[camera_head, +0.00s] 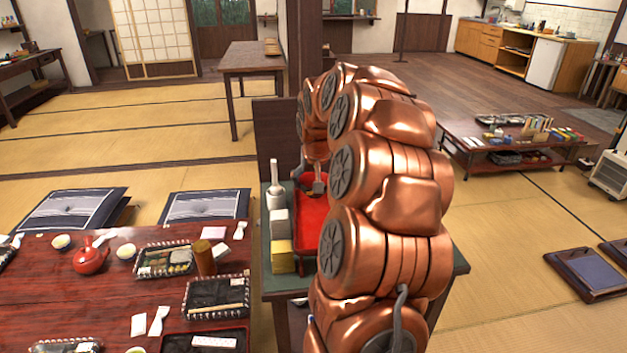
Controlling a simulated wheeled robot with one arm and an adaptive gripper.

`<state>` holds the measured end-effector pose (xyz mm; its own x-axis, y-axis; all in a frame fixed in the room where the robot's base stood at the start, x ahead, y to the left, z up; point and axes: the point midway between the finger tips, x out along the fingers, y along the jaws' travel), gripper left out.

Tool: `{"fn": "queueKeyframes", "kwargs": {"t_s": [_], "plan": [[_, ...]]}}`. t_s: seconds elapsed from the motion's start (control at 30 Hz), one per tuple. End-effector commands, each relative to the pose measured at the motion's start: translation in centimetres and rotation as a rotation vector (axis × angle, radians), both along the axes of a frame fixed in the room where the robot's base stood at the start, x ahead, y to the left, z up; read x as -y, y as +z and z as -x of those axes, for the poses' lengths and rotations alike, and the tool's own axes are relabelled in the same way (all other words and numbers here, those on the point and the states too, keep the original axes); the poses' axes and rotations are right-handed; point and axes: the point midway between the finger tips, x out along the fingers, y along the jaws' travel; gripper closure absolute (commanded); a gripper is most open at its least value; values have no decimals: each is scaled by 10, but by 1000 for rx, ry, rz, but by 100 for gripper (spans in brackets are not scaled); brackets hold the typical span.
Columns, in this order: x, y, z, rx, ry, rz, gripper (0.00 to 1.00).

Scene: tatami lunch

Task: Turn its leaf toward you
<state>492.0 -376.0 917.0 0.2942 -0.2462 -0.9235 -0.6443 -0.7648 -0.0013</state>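My copper-coloured arm rises from the bottom centre and bends over a green-topped stand (459,262). My gripper (318,184) appears as a small grey part beyond the arm, low over a red tray (312,215). The arm hides most of it, so I cannot tell whether it is open, shut or holding anything. The tray's right side is hidden behind the arm. I cannot make out a leaf, or the thing that bears it, in this view.
A dark upright panel (275,135) rises behind. A low red table (40,290) with lunch trays and a red teapot (90,256) is left.

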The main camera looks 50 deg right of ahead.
Motion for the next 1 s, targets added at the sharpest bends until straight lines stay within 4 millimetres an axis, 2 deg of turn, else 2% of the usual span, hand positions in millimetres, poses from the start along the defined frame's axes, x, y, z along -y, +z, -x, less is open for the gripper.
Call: {"fn": "queueKeyframes", "kwargs": {"t_s": [1.0], "plan": [[-1, 3, 0, -1, 344, -4, 49]]}}
